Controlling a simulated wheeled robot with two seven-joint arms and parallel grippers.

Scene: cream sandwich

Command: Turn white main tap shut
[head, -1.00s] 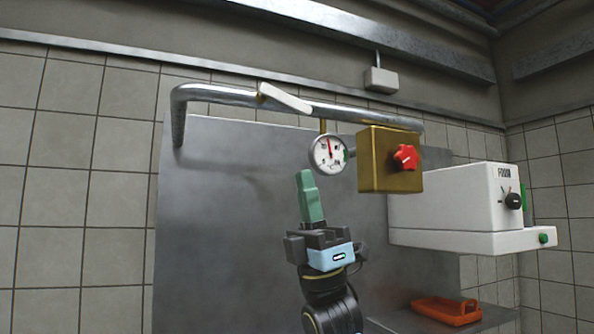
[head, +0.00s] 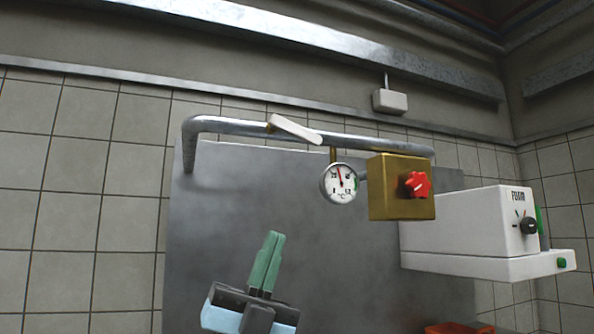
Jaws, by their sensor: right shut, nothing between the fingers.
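The white main tap (head: 294,129) is a flat lever on the silver pipe (head: 235,126) along the wall. It lies nearly along the pipe, tilted a little down to the right. My right gripper (head: 274,236), with green fingers, is below the lever and apart from it, in front of the grey metal panel. Its fingers point up and are shut with nothing between them. My left gripper does not show.
A round dial gauge (head: 339,184) and a brass box (head: 387,203) with a red knob (head: 418,185) hang below the pipe to the right. A white machine (head: 455,235) stands further right. An orange object (head: 458,328) shows at the bottom edge. The space left of the gauge is clear.

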